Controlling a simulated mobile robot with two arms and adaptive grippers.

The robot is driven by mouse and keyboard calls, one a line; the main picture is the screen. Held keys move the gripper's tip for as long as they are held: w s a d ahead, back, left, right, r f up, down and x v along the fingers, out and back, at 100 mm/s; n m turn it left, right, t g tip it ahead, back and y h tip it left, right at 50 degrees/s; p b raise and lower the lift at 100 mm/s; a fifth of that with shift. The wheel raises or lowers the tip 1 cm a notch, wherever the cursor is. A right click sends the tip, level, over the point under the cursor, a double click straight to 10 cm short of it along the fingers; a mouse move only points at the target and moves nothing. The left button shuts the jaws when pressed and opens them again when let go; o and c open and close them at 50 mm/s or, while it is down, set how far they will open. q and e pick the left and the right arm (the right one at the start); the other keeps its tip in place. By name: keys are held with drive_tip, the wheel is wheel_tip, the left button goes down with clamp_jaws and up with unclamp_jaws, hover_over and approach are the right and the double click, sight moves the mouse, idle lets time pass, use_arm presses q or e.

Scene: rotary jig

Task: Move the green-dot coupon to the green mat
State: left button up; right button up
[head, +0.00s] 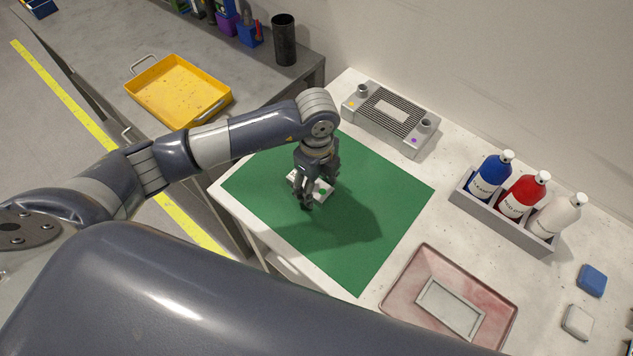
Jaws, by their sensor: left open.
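The green mat (385,205) lies flat on the pale worktop. A small whitish coupon with a green dot (322,190) lies on the mat, left of its middle. My left gripper (314,190) points down right over the coupon, with its fingers open around or beside it. The gripper hides part of the coupon, and I cannot tell whether the fingers touch it. My right gripper is not in view.
A grey vented unit (410,104) stands behind the mat. A caddy (505,222) with blue, red and white bottles is at the right. A pinkish tray (408,285) with a grey frame lies in front. A yellow tray (155,75) sits on the left bench. The mat's right part is clear.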

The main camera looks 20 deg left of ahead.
sight(317, 187)
use_arm(q)
drive_tip(key=shift+r, duration=0.3)
wheel_tip(317, 187, up, 12)
drive_tip(key=b, duration=0.2)
drive_tip(key=shift+f+b, duration=0.15)
drive_tip(key=shift+b, duration=0.2)
